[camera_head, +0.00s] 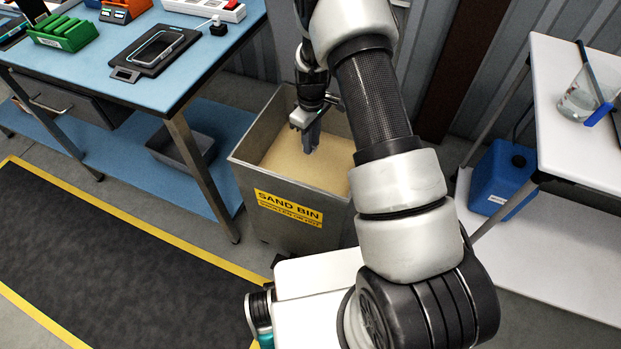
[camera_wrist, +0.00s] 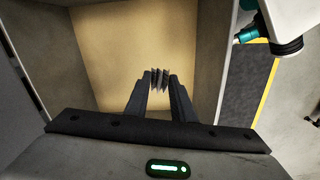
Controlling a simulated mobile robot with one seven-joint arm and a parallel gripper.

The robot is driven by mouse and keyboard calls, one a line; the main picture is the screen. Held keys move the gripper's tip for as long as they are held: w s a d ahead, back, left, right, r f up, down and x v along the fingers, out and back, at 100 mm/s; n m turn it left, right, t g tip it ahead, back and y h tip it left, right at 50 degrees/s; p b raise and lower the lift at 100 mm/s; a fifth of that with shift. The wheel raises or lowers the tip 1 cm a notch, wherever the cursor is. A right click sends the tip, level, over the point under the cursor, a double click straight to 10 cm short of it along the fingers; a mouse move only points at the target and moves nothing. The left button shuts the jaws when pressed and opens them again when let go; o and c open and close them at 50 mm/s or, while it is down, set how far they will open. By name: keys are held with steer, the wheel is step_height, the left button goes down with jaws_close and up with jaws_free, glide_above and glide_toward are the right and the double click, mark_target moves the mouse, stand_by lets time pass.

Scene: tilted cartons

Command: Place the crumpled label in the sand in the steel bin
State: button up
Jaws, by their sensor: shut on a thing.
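The steel bin (camera_head: 258,192) stands on the floor with a yellow "SAND BIN" label on its front. Pale sand (camera_head: 325,162) fills its inside, and the sand also shows in the wrist view (camera_wrist: 150,35). My gripper (camera_head: 308,148) points down inside the bin's opening, over the sand. In the wrist view my gripper (camera_wrist: 159,80) is shut on the crumpled label (camera_wrist: 158,78), a small dark, folded piece between the fingertips. Its height above the sand is hard to tell. In the head view the label is too small to make out.
A white table (camera_head: 560,130) with a beaker (camera_head: 585,95) stands right, with a blue jerrycan (camera_head: 500,178) below. The bin walls closely surround my gripper.

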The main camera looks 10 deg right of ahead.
steer(key=n+b, duration=0.2)
steer(key=b, duration=0.2)
glide_above(312, 183)
step_height(312, 183, down, 14)
steer(key=shift+f, duration=2.6)
steer(key=shift+f+b, duration=0.1)
steer(key=shift+b, duration=0.2)
steer(key=shift+f, duration=0.15)
steer(key=o, duration=1)
